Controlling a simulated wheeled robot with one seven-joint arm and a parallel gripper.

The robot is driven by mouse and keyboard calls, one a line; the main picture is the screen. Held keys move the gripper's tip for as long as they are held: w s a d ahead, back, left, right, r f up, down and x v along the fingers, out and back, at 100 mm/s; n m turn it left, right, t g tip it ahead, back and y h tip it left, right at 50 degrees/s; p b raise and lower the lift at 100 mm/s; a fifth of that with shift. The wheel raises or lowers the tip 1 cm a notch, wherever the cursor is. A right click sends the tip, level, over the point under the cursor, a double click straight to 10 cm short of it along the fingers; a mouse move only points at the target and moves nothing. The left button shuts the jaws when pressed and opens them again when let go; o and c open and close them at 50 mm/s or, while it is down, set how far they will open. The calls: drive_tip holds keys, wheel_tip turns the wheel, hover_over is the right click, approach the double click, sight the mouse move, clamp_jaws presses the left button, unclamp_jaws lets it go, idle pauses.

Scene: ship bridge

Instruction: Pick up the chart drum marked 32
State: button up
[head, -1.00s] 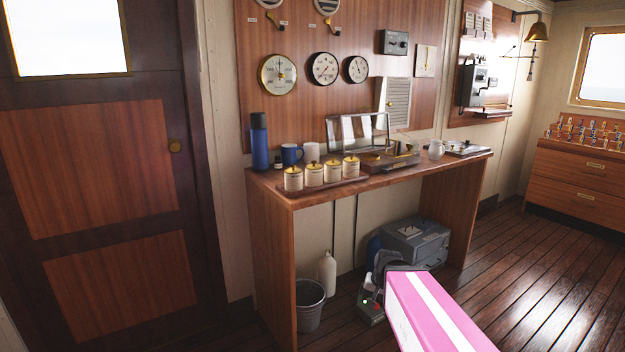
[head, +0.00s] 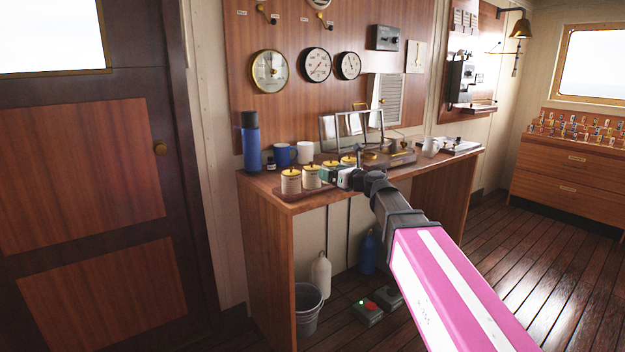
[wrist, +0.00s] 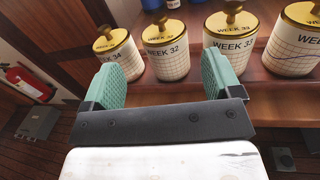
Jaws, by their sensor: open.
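The chart drum marked WEEK 32 (wrist: 167,62) is a cream gridded cylinder with a brass lid and knob. In the wrist view it stands upright, second from the left, showing between my fingers but beyond them, not gripped. A drum reading WEEK 34 (wrist: 118,58) is left of it, WEEK 33 (wrist: 232,45) right, and another drum (wrist: 292,42) farther right has its number cut off. My gripper (wrist: 161,72) is open and empty, with green pads. In the head view my gripper (head: 338,176) is in front of the drum row, hiding part of the right-hand drums.
The drums stand on a wooden tray (head: 300,194) on the desk (head: 262,188). Behind them are a blue flask (head: 250,142), a blue mug (head: 284,155) and a white mug (head: 305,152). A glass-fronted instrument (head: 398,157) stands to the right. A bucket (head: 308,310) is below.

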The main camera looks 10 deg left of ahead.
sight(313, 166)
drive_tip(key=x, duration=1)
drive_tip(key=shift+w+f, duration=0.2)
drive_tip(key=shift+w, duration=0.1)
drive_tip(key=shift+s, duration=0.1)
drive_tip(key=c, duration=0.8)
